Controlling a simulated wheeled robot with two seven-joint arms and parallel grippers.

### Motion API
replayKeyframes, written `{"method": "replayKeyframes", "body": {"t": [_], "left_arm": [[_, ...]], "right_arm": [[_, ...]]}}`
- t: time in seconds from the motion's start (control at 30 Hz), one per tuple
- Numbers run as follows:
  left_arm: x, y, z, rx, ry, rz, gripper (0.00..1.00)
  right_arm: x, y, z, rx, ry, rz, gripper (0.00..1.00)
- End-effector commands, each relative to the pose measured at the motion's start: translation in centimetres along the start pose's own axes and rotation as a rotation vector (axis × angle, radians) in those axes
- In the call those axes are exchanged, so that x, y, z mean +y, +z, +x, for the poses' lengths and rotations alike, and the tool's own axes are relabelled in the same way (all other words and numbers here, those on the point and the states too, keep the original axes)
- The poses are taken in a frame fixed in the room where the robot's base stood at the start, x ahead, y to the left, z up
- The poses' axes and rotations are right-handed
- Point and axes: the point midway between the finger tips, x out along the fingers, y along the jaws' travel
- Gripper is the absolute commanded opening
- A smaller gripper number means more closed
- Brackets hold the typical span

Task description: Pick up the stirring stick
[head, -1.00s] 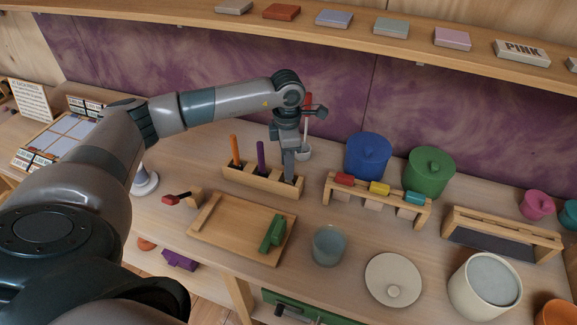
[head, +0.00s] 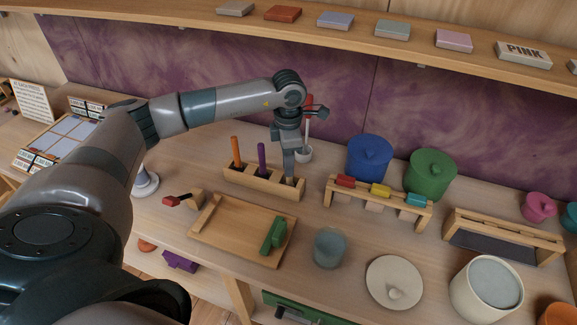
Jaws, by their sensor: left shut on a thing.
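My left gripper (head: 289,178) points straight down at the right-hand slot of a small wooden rack (head: 235,178). Its fingers are shut on a thin upright thing in that slot, which I take for the stirring stick; the fingers hide nearly all of it. An orange stick (head: 236,151) and a purple stick (head: 262,158) stand upright in the rack's other slots. Just behind the gripper, a red-topped tool (head: 308,102) with a pale stem stands in a small white cup (head: 304,155). My right gripper is not in view.
A wooden tray (head: 225,238) with a green block (head: 273,236) lies in front of the rack. A wooden stand with coloured blocks (head: 381,189) is close on the right. Blue (head: 368,158) and green (head: 431,174) pots stand behind it. A glass (head: 330,246) stands nearer.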

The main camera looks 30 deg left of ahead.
Motion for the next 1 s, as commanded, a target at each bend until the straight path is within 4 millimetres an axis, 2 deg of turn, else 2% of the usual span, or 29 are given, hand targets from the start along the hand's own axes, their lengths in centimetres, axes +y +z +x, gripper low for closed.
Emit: {"method": "replayKeyframes", "body": {"t": [0.17,0.5,0.67,0.9,0.93,1.0], "left_arm": [[0.0,0.1,-1.3,-0.003,0.002,0.001,0.0],[-0.3,-0.2,-6.5,-0.002,0.002,0.002,0.0],[-3.1,-1.9,-6.2,0.0,0.001,0.005,0.0],[-8.4,-4.9,-6.1,0.0,0.003,0.004,0.0],[-9.1,-5.3,-6.2,-0.001,0.002,0.005,0.0],[-10.6,-6.2,-6.2,0.001,0.003,0.005,0.0]], "right_arm": [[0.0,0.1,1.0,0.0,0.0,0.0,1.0],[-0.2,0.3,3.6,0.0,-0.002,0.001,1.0],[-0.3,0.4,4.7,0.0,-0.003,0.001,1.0],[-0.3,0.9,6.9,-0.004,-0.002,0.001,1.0],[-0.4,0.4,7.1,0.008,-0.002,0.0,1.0],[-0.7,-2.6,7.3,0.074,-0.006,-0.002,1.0]]}}
